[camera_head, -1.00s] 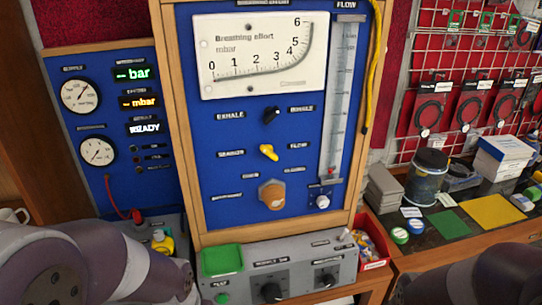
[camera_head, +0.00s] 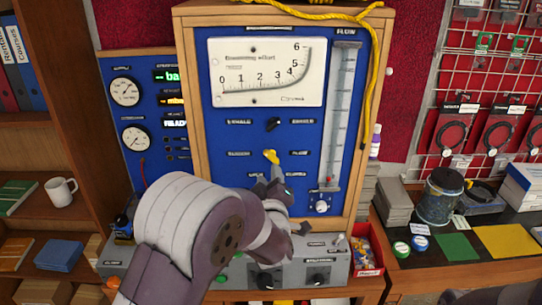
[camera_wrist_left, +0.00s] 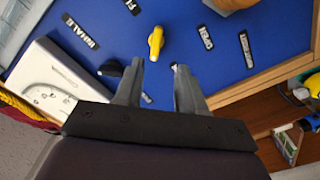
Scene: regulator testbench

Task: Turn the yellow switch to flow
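The small yellow switch (camera_head: 271,157) sits on the blue front panel (camera_head: 225,135), below a black knob (camera_head: 273,124). A label reading roughly "flow" (camera_head: 300,153) is to its right, and another label (camera_head: 239,154) is to its left. My left gripper (camera_head: 272,181) is just below the switch in the head view. In the left wrist view, the two fingers of the left gripper (camera_wrist_left: 158,66) are spread, with nothing between them. The yellow switch (camera_wrist_left: 155,43) shows just beyond the fingertips, apart from them. My right gripper is not visible.
A white gauge (camera_head: 267,72) and a clear flow tube (camera_head: 342,115) are on the panel. A grey control box (camera_head: 335,270) with knobs stands below. A yellow cable (camera_head: 375,85) hangs down the right side. A side bench (camera_head: 440,268) holds a jar and boxes.

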